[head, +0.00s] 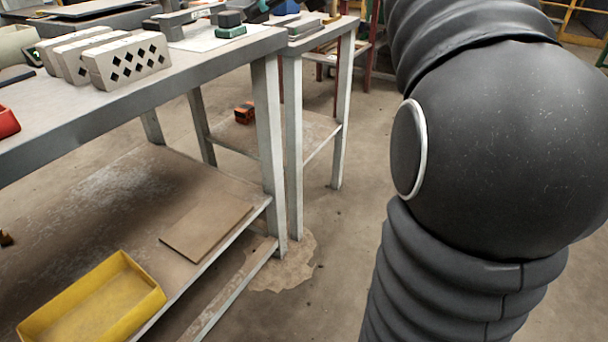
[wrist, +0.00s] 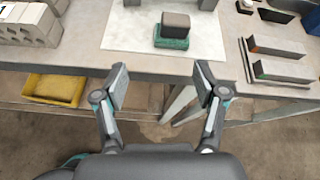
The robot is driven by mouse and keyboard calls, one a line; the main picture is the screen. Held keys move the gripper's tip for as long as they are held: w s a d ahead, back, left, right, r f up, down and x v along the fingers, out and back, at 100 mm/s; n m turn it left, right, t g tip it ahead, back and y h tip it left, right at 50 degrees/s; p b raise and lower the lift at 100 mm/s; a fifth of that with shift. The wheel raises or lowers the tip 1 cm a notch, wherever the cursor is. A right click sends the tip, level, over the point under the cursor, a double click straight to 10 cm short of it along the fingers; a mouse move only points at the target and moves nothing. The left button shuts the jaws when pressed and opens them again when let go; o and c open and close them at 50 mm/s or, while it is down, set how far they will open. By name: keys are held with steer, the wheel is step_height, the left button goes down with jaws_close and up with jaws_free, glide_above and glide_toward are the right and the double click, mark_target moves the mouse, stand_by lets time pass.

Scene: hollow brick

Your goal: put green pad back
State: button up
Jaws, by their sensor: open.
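The green pad (head: 231,32) lies on a white sheet (head: 193,41) on the workbench top, with a dark block (head: 229,18) sitting on it. In the wrist view the green pad (wrist: 171,42) shows under the brownish-dark block (wrist: 176,22), near the front part of the white sheet (wrist: 120,32). My gripper (wrist: 160,82) is open and empty. In the wrist view its fingertips lie nearer the camera than the pad, below it in the picture, over the bench's front edge. In the head view my arm fills the right side and the gripper is hidden.
Hollow bricks (head: 128,60) stand at the left on the bench (head: 225,60). Long grey blocks (wrist: 277,48) lie at the right in the wrist view. A yellow bin (head: 93,300) and a brown board (head: 206,226) are on the lower shelf. Bench legs (head: 268,150) stand below.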

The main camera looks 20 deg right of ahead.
steer(key=s+a+f+n+g+h, duration=0.2)
steer(key=s+f+n+h, duration=0.1)
steer(key=s+f+n, duration=1)
steer(key=s+a+f+n+g+h, duration=0.2)
steer(key=s+a+f+n+h, duration=0.1)
steer(key=s+f+n, duration=1.1)
step_height(320, 180, down, 3)
steer(key=s+h, duration=0.1)
steer(key=s, duration=0.1)
steer(key=shift+s+f+g+h, duration=0.15)
steer(key=shift+s+g+h, duration=0.15)
steer(key=shift+s+g, duration=0.1)
